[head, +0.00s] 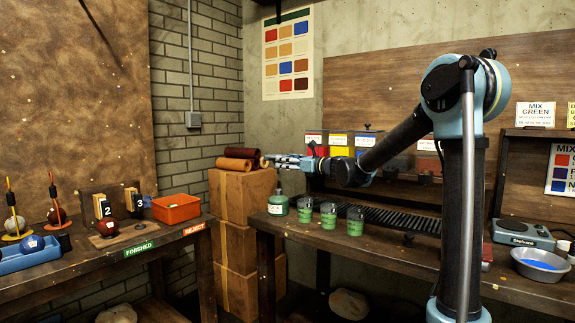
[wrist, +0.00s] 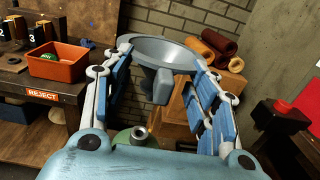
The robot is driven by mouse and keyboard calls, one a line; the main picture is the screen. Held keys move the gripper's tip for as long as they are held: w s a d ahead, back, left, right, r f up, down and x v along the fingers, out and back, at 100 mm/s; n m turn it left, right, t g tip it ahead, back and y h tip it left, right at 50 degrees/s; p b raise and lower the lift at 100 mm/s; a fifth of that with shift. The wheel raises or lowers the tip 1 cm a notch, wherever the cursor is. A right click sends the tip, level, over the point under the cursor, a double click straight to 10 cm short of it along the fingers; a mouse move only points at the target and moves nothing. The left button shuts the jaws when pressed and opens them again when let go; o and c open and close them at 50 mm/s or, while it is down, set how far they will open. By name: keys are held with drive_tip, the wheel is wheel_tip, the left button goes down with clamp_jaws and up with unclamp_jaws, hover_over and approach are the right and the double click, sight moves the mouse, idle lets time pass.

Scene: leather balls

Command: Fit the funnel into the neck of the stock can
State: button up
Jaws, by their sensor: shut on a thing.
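The grey funnel (wrist: 168,51) is between the fingers of my gripper (wrist: 160,68) in the wrist view, its wide mouth up and its stem down. My gripper is shut on it. In the head view my gripper (head: 278,160) reaches left, above the front left corner of the bench; the funnel is hard to make out there. The green stock can (head: 278,204) stands upright on that bench, below my gripper. In the wrist view its round grey neck (wrist: 139,134) shows below and nearer than the funnel, apart from it; much of its body is hidden by my gripper.
Several green-filled cups (head: 328,215) stand right of the can. Behind are stacked cartons (head: 240,235) with leather rolls (head: 240,158). The left bench holds an orange reject bin (head: 176,209). A scale (head: 522,234) and a bowl (head: 541,264) sit at the right.

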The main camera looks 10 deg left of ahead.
drive_tip(key=shift+f, duration=2.85)
drive_tip(key=shift+s+d, duration=0.15)
drive_tip(key=shift+s, duration=0.05)
drive_tip(key=shift+f, duration=1.6)
idle(1.1)
drive_tip(key=o, duration=1.2)
drive_tip(key=v, duration=1.2)
drive_tip(key=shift+w+f, duration=0.1)
